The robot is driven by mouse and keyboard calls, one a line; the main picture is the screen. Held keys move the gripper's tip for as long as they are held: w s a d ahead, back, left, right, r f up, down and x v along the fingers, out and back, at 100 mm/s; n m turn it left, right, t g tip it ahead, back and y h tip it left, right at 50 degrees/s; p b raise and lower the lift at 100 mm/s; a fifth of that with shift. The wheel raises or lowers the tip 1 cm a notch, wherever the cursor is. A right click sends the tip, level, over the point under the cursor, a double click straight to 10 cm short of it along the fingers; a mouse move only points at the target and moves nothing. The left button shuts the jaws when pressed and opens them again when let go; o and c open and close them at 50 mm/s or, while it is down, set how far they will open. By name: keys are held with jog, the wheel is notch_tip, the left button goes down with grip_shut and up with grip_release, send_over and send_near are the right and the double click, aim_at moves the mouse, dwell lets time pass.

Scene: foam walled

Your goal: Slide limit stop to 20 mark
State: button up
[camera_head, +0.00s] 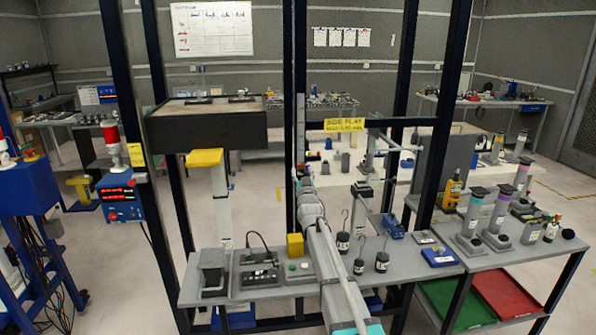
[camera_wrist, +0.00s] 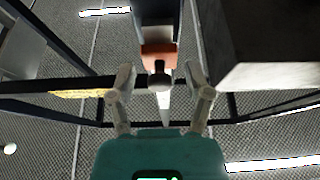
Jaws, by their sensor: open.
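In the wrist view an orange block (camera_wrist: 159,55), which looks like the limit stop, sits on a dark bar (camera_wrist: 158,14). A dark round knob (camera_wrist: 159,77) sticks out from it. My gripper (camera_wrist: 161,80) is open, with one finger on each side of the knob and a visible gap on both sides. A pale narrow strip (camera_wrist: 164,104) shows below the knob. No scale numbers or 20 mark can be read. In the head view my arm reaches up toward the dark frame, and the stop cannot be made out.
A grey block-like surface (camera_wrist: 268,45) lies close to the right finger. Dark frame bars cross the wrist view. In the head view a yellow sign (camera_head: 345,125) hangs on the frame. Hook weights (camera_head: 359,266) and a control box (camera_head: 259,276) stand on the grey bench (camera_head: 400,268) below.

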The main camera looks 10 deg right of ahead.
jog(key=s+f+g+p, duration=0.1)
jog(key=s+f+g, duration=1.1)
jog(key=s+f, duration=0.55)
jog(key=s+f+g, duration=0.2)
jog(key=s+g, duration=0.1)
jog(key=s, duration=0.6)
jog(key=s+f+g+p, duration=0.1)
jog(key=s+g, duration=0.3)
jog(key=s, duration=0.6)
jog(key=s+f+g, duration=0.2)
jog(key=s+g, duration=0.1)
jog(key=s, duration=0.6)
jog(key=shift+s+d+f, duration=0.15)
jog(key=shift+f, duration=0.25)
